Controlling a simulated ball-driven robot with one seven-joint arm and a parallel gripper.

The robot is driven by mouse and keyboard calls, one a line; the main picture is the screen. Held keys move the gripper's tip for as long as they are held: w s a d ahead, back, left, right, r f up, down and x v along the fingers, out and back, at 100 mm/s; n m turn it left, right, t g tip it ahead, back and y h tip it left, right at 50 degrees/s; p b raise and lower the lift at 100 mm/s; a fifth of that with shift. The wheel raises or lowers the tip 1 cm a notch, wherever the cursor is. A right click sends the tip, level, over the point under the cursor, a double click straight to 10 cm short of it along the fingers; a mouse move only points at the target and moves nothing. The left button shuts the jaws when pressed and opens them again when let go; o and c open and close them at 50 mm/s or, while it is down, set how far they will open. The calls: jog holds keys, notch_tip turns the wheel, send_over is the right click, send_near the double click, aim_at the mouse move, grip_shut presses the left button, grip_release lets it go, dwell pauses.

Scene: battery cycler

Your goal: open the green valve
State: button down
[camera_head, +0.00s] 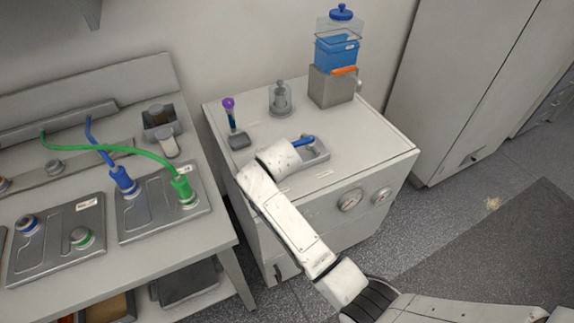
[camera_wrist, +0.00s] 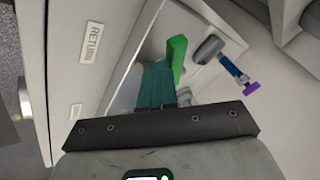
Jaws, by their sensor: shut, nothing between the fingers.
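The green valve's bright green handle (camera_wrist: 178,57) shows in the wrist view, standing up from a pale recessed plate. My gripper (camera_wrist: 158,72) is shut and empty, its teal fingers reaching over the plate just left of the handle. The fingertips and the handle's lower end overlap in the picture, so I cannot tell if they touch. In the head view, my white arm reaches over the bench cabinet (camera_head: 390,150) and hides the green valve and my fingers. A blue valve handle (camera_head: 303,141) shows just beyond my wrist.
A glass vessel (camera_head: 280,98) and a blue tank (camera_head: 337,55) stand at the back. A RETURN label (camera_wrist: 91,43) lies left of the fingers.

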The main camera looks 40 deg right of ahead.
jog(key=m, duration=0.1)
jog(key=w+a+m+h+b, duration=0.1)
jog(key=b, duration=0.1)
jog(key=shift+w+a+f+m+g+h, duration=0.2)
jog(key=shift+a+f+m+g+h, duration=0.1)
jog(key=shift+m+g, duration=0.1)
jog(key=w+m+h+b, duration=0.1)
jog(key=m+g+b, duration=0.1)
jog(key=m+b, duration=0.1)
jog(key=shift+w+a+r+h+b, duration=0.1)
jog(key=shift+w+a+h+b, duration=0.2)
jog(key=shift+w+a+h, duration=0.1)
jog(key=shift+w+a+r+b, duration=0.1)
jog(key=shift+w+r+b, duration=0.1)
jog(key=shift+b, duration=0.15)
jog(key=shift+w, duration=0.1)
